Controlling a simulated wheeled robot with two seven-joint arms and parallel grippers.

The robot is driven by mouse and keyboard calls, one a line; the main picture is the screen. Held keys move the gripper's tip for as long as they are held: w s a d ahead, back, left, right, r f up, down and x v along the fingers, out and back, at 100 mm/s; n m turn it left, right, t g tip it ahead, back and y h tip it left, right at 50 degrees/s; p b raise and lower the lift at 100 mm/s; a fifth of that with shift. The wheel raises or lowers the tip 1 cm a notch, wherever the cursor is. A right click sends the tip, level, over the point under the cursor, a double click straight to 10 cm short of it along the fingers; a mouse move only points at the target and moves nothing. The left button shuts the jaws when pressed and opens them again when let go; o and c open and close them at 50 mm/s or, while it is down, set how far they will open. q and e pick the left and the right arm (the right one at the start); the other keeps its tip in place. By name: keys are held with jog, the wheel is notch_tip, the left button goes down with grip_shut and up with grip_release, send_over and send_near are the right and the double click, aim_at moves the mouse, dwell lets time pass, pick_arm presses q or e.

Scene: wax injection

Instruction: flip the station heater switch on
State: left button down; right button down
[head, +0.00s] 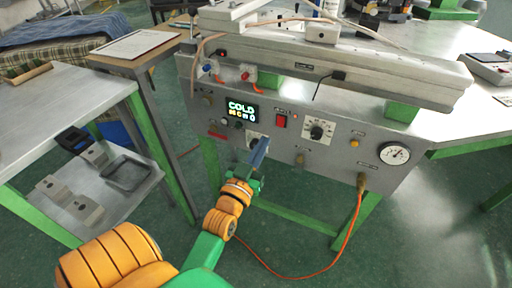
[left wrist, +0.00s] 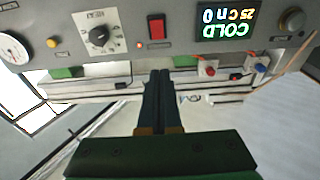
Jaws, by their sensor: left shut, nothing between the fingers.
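The red rocker switch (head: 281,121) sits on the grey station front panel (head: 330,158), between the lit display (head: 242,111) and a black dial (head: 317,131). Its label is too small to read. The display shows COLD in green letters. In the left wrist view, which is upside down, the switch (left wrist: 157,28) lies just beyond the fingertips. My left gripper (head: 262,146) is shut and empty, in front of the panel, below and left of the switch in the head view. Its fingers also show in the left wrist view (left wrist: 159,76). I cannot tell whether it touches the panel. My right gripper is out of view.
A pressure gauge (head: 395,153) is on the panel's right. An orange cable (head: 343,238) hangs from the panel to the floor. A metal side table (head: 58,108) stands at left. Blue and red valves (head: 246,75) sit above the display.

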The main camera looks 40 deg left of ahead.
pick_arm(q)
jog(key=s, duration=0.2)
jog(key=s+d+r, duration=0.1)
jog(key=shift+s, duration=0.15)
jog(key=shift+f, duration=0.1)
